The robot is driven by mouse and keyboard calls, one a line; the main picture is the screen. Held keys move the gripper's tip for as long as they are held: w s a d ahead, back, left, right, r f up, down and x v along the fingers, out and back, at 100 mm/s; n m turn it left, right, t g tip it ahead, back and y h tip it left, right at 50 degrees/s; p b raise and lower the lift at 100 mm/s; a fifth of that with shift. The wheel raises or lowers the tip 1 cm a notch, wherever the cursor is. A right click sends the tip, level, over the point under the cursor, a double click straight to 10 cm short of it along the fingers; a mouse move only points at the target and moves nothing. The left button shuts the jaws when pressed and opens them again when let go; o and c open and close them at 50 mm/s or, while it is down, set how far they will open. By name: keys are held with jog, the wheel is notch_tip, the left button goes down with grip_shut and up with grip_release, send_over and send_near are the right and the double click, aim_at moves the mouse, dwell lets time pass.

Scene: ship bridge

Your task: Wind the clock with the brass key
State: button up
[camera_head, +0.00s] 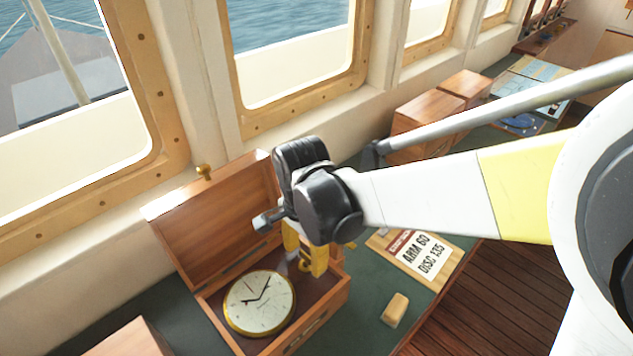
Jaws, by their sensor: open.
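The clock (258,303) has a round cream dial with black hands and a brass rim. It lies face up inside an open wooden box (222,328), whose lid (215,215) is raised at the back. My gripper (305,262) has yellow fingers, is open, and points down over the box's right part, to the right of the clock. A small brass-coloured piece shows between the fingertips; I cannot tell whether it is the brass key. My gripper and wrist hide part of the box's right end.
The box stands on a dark green counter (365,300). A labelled board (418,255) and a small tan block (395,309) lie to the right. Wooden boxes (428,122) and charts (530,90) are farther back. Windows line the left wall.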

grip_shut()
jog(key=shift+n, duration=0.3)
